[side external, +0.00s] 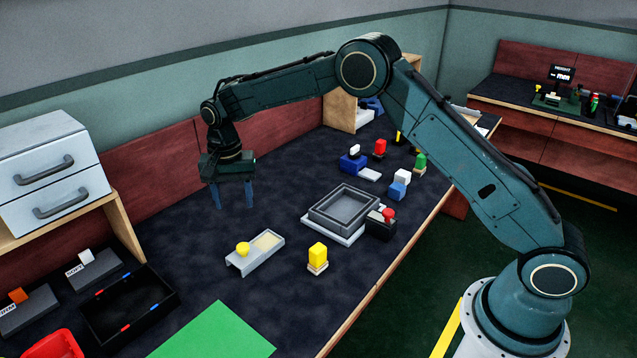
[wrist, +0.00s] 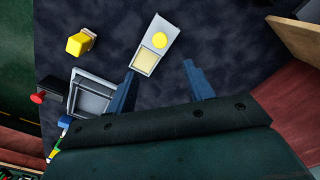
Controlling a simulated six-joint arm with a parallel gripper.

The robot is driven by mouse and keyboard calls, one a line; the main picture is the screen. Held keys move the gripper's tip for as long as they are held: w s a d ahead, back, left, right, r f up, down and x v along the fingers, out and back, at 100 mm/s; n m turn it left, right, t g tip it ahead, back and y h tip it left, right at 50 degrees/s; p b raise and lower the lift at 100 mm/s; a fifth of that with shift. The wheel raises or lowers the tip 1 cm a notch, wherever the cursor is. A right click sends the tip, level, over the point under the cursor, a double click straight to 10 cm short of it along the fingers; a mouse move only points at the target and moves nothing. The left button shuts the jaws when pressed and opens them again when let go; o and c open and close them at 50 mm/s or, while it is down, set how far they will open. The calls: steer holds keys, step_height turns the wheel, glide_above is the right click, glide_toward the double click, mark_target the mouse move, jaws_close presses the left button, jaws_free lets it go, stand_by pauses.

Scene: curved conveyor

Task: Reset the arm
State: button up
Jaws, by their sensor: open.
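My gripper (side external: 233,194) hangs from my arm over the dark table (side external: 190,252), left of the grey tray. Its two blue fingers point down and stand apart, with nothing between them. In the wrist view my gripper (wrist: 160,82) is open too. A grey stand (side external: 240,266) with a yellow ball (side external: 243,249) and a pale yellow pad is in front of it. In the wrist view the stand (wrist: 163,28) with the yellow ball (wrist: 159,40) lies just beyond the fingertips.
A grey square tray (side external: 342,233) sits mid-table, with a yellow block (side external: 318,253) in front and several coloured blocks behind. White drawers (side external: 48,170), a black tray (side external: 165,303) and a green mat (side external: 215,340) are at the left.

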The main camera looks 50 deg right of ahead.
steer(key=shift+r, duration=0.1)
steer(key=s+d+r+n+t, duration=0.1)
steer(key=s+d+r+n, duration=0.15)
steer(key=s+r, duration=0.7)
steer(key=s+d+r+n+t, duration=0.2)
steer(key=s+d+r, duration=0.2)
steer(key=s+r, duration=0.5)
steer(key=s+d+n+t, duration=0.2)
steer(key=s+d+n, duration=0.1)
steer(key=s, duration=1.8)
steer(key=shift+s+n+t, duration=0.3)
steer(key=shift+s+n, duration=0.05)
steer(key=shift+n, duration=0.4)
